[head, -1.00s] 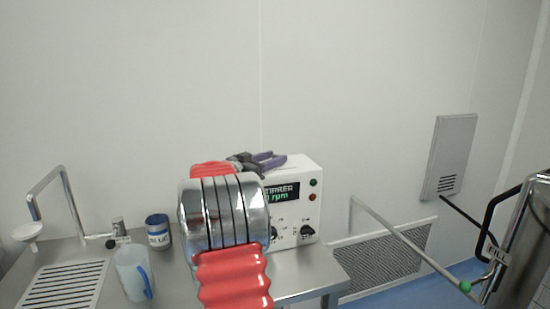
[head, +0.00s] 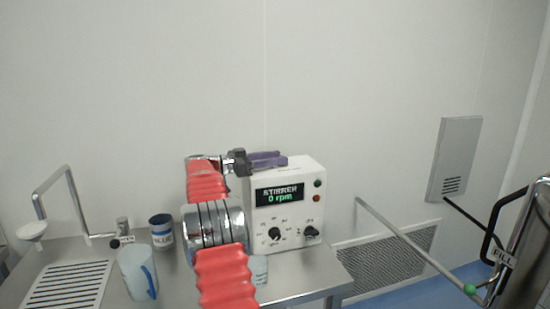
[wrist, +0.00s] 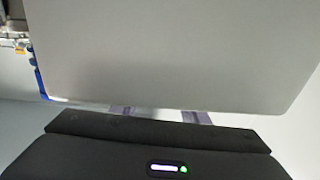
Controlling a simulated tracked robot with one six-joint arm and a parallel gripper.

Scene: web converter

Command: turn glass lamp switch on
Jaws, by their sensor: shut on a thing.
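No lamp switch can be clearly made out. A white stirrer box (head: 284,210) stands on the bench, with a display reading "STIRRER 0 rpm", black knobs and two small lamps on its front. My gripper (head: 268,159), with purple fingers, is at the upper left edge of the box, pointing right along its top. In the wrist view, a broad grey panel fills most of the picture and covers the ends of my purple fingers (wrist: 158,115). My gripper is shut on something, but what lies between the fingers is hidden.
A blue labelled can (head: 160,232) and a translucent jug (head: 136,272) stand left of my arm on the steel bench (head: 305,282). A bent pipe (head: 72,205) is farther left. A steel vessel (head: 520,255) and a wall panel (head: 456,158) are at right.

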